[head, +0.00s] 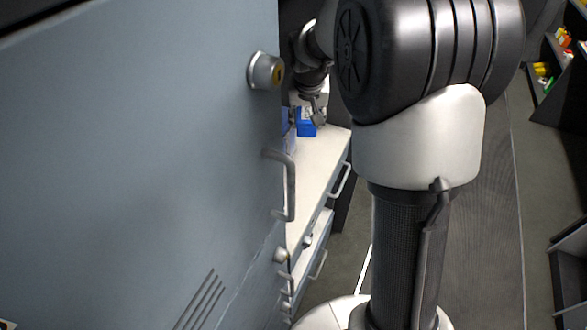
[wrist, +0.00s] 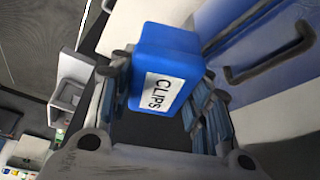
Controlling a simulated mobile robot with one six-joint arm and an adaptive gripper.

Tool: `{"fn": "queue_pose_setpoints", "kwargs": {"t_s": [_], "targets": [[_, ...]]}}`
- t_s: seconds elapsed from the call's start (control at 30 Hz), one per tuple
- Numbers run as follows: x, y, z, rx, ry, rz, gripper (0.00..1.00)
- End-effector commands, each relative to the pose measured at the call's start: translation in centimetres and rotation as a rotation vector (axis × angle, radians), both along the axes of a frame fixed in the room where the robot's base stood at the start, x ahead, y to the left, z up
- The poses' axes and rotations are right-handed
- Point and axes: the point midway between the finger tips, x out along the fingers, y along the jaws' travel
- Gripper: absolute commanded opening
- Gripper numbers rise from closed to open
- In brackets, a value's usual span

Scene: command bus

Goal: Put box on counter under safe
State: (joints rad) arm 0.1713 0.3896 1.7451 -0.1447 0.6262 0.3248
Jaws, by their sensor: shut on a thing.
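A blue box labelled CLIPS (wrist: 170,65) is between the two fingers of my gripper (wrist: 163,88) in the wrist view, and the gripper is shut on it. In the head view the blue box (head: 306,128) shows small beside my gripper (head: 312,112), at the far part of the white counter (head: 318,172). I cannot tell whether the box touches the counter. A large grey cabinet door (head: 130,170) with a round lock and a bar handle fills the left and hides part of the counter. I cannot tell whether it is the safe.
A bluish item (head: 290,137) is partly hidden by the door's edge. Drawers with handles (head: 340,180) are under the counter. The floor (head: 475,230) to the right is open. Shelves with small coloured items (head: 545,75) stand at the far right. A dark handle (wrist: 270,55) is beside the box in the wrist view.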

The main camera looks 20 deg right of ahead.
Motion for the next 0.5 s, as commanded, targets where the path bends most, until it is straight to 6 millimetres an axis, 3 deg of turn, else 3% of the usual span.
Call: {"fn": "queue_pose_setpoints", "kwargs": {"t_s": [0.5], "targets": [[-0.1,-0.1,-12.9,0.0,0.006,-0.002,0.18]]}}
